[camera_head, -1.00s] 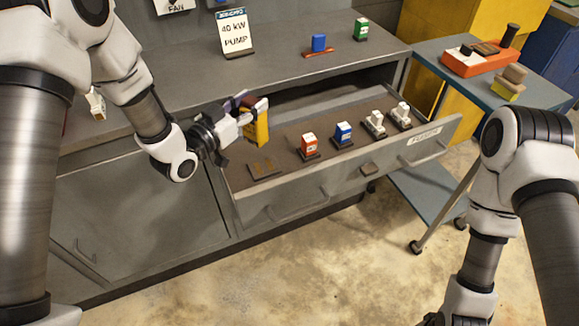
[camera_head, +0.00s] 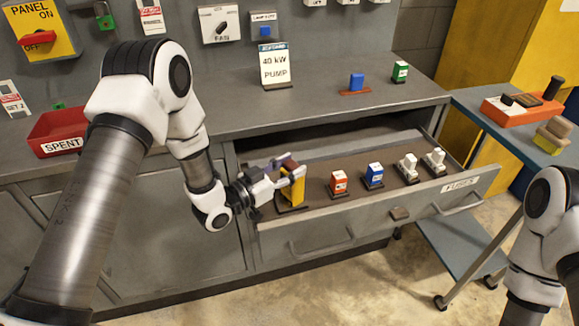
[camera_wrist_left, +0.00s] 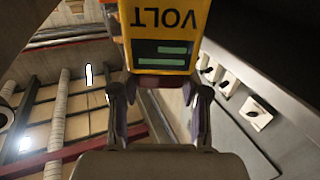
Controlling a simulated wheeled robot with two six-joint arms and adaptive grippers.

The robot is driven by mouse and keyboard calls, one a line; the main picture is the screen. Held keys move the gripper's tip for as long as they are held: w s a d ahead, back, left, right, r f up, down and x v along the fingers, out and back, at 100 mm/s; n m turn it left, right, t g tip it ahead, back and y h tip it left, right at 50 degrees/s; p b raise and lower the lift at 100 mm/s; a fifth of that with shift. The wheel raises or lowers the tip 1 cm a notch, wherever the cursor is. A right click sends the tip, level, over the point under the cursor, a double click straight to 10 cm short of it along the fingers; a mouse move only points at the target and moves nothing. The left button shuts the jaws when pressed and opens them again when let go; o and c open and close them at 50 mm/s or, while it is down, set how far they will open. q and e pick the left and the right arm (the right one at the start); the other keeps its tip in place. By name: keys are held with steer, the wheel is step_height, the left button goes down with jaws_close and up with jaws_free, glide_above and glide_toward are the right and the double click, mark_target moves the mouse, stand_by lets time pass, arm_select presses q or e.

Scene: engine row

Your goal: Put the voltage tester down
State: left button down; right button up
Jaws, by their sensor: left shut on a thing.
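The yellow voltage tester (camera_head: 292,191) stands roughly upright in the left part of the open drawer (camera_head: 375,222), at a dark flat pad (camera_head: 295,208). I cannot tell whether its bottom touches the pad. My left gripper (camera_head: 289,175) is shut on the tester's upper part. In the left wrist view the tester (camera_wrist_left: 165,30) shows the word VOLT upside down and a dark display with green bars, between the fingers (camera_wrist_left: 160,92). My right gripper is out of view; only part of that arm shows at the right edge.
An orange block (camera_head: 339,183), a blue block (camera_head: 374,175) and two white blocks (camera_head: 408,167) stand in the drawer right of the tester. A pump sign (camera_head: 274,66) stands on the counter (camera_head: 330,112). A red SPENT bin (camera_head: 58,134) is at left, a blue cart (camera_head: 490,118) at right.

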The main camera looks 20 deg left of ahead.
arm_select(q)
steer(key=c, duration=0.6)
jaws_free()
steer(key=shift+f, duration=0.1)
steer(key=v, duration=1.2)
